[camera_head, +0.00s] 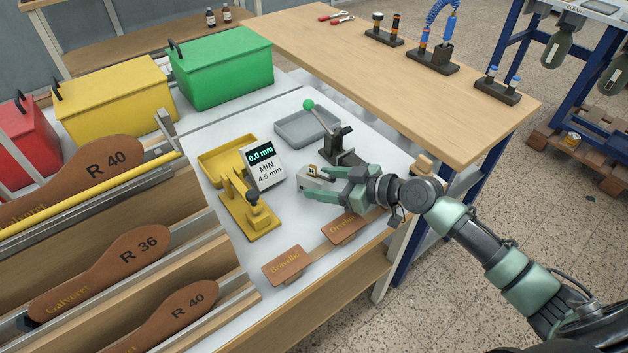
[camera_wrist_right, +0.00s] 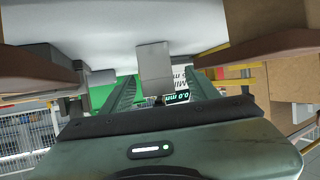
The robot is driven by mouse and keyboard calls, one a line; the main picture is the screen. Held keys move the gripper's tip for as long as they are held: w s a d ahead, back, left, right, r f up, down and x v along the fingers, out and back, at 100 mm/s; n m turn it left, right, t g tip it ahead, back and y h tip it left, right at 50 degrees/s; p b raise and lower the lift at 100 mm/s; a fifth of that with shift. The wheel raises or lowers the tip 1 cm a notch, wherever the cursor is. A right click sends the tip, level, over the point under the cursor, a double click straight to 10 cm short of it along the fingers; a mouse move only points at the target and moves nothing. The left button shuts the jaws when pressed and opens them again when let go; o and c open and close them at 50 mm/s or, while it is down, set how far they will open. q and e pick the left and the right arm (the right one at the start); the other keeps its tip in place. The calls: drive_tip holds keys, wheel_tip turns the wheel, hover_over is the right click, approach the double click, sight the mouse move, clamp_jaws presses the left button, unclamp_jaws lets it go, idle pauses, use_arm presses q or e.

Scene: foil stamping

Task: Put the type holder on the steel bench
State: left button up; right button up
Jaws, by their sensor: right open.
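The type holder (camera_head: 312,175) looks like a small pale metal block on the light steel bench (camera_head: 295,92), just right of the display gauge. My right gripper (camera_head: 315,184) is low over the bench, open, its fingers pointing left toward the block. In the right wrist view, which shows the scene upside down, a grey block (camera_wrist_right: 153,66) appears between the two open green fingers (camera_wrist_right: 162,84). I cannot tell whether either finger touches it. My left gripper is not in view.
A yellow gauge (camera_head: 248,208) with a display (camera_head: 263,166) stands left of the gripper. A lever press (camera_head: 340,146) and grey tray (camera_head: 306,127) stand behind. Brown leather pieces (camera_head: 287,264) lie along the front edge. A wooden table (camera_head: 400,90) adjoins behind.

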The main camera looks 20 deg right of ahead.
sight(313, 180)
drive_tip(key=shift+x, duration=1.25)
drive_tip(key=shift+w+a+f+p, duration=0.1)
drive_tip(key=shift+w+a+p, duration=0.1)
drive_tip(key=shift+w+p, duration=0.15)
drive_tip(key=shift+f, duration=0.1)
clamp_jaws()
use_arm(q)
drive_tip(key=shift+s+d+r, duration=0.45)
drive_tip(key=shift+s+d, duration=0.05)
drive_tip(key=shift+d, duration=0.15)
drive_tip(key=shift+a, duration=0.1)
